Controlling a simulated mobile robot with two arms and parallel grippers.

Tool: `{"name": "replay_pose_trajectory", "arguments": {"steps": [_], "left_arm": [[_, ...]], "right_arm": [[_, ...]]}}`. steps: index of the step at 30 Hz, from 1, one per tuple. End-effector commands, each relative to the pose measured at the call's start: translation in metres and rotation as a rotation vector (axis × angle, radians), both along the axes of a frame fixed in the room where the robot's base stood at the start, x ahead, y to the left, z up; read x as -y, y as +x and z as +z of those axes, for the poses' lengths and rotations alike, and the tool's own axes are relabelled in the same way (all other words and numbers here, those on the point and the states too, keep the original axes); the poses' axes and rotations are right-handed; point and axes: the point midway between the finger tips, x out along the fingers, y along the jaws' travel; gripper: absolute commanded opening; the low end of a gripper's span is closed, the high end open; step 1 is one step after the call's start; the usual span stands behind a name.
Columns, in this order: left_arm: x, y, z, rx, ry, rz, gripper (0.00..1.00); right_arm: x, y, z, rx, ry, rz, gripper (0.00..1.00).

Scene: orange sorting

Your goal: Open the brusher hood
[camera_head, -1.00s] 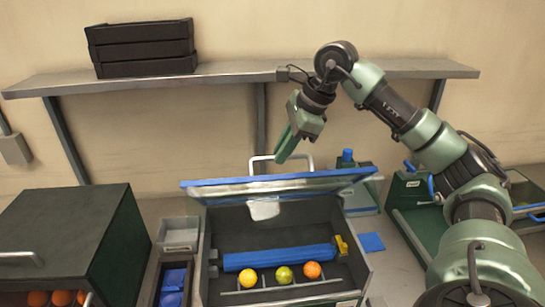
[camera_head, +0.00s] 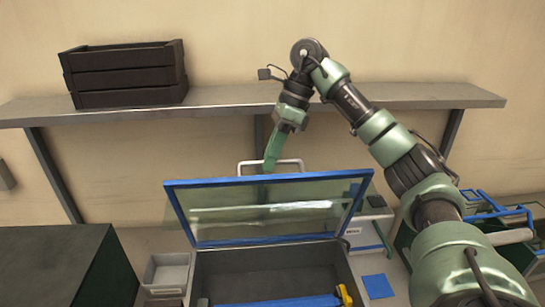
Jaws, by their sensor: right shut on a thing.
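A pale handle (camera_head: 297,162) stands at the hood's top edge. My right gripper (camera_head: 270,166) reaches down from above and is shut on the handle's left part. The hood's edge hides the fingertips partly. My left gripper is out of view.
A dark green cabinet (camera_head: 60,265) stands at the left, beside a small grey bin (camera_head: 166,272). A blue square (camera_head: 378,286) lies right of the brusher.

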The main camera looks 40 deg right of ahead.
Motion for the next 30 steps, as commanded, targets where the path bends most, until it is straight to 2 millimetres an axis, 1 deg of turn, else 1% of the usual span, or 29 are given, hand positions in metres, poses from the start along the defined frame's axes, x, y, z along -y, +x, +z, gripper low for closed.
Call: {"name": "replay_pose_trajectory", "arguments": {"steps": [1, 6, 7, 8, 9, 17, 21, 26, 30], "left_arm": [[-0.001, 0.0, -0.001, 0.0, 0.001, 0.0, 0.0], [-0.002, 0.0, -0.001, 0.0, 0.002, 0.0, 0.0], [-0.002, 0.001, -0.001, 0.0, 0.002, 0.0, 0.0], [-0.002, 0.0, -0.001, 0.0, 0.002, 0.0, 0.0], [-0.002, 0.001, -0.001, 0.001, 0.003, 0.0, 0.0], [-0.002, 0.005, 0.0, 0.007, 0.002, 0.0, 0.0], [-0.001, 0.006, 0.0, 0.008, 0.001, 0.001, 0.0], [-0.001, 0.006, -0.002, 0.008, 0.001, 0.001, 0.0], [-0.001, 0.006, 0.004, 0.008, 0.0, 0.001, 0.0]], "right_arm": [[0.002, -0.001, -0.006, -0.013, -0.009, -0.002, 0.0], [0.002, -0.002, -0.005, -0.014, -0.01, -0.002, 0.0], [0.002, -0.002, -0.005, -0.014, -0.01, -0.002, 0.21], [0.002, -0.002, -0.005, -0.012, -0.01, -0.002, 0.29], [0.002, -0.001, -0.005, -0.011, -0.009, -0.002, 0.34], [0.001, -0.001, -0.002, -0.005, -0.004, 0.0, 0.34], [0.003, -0.001, 0.003, -0.002, -0.004, 0.0, 0.34], [0.013, 0.0, 0.022, 0.0, -0.003, -0.003, 0.34], [0.023, -0.001, 0.042, -0.002, -0.004, -0.004, 0.34]]}}
